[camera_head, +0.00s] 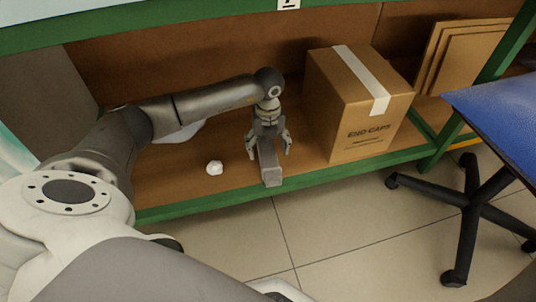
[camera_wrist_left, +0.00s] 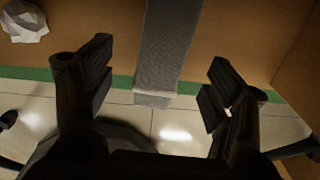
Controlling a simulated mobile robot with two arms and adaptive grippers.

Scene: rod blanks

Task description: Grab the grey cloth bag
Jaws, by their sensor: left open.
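The grey cloth bag (camera_head: 270,172) shows as a long, narrow grey piece on the wooden lower shelf, its near end at the green front edge. In the left wrist view the bag (camera_wrist_left: 170,45) is a woven grey strip with a folded near end that reaches over the shelf edge. My left gripper (camera_head: 268,147) is open above the bag. Its fingers stand on either side of the strip, with a gap on both sides in the wrist view. The bag's far end is hidden by the gripper in the head view. My right gripper is not in view.
A cardboard box (camera_head: 352,110) marked END-CAPS stands right of the gripper. A white crumpled ball (camera_head: 214,167) lies to the left. A pale flat thing (camera_head: 181,135) is partly hidden behind my left arm. A blue chair (camera_head: 505,105) stands at right. The green upper beam (camera_head: 190,12) is overhead.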

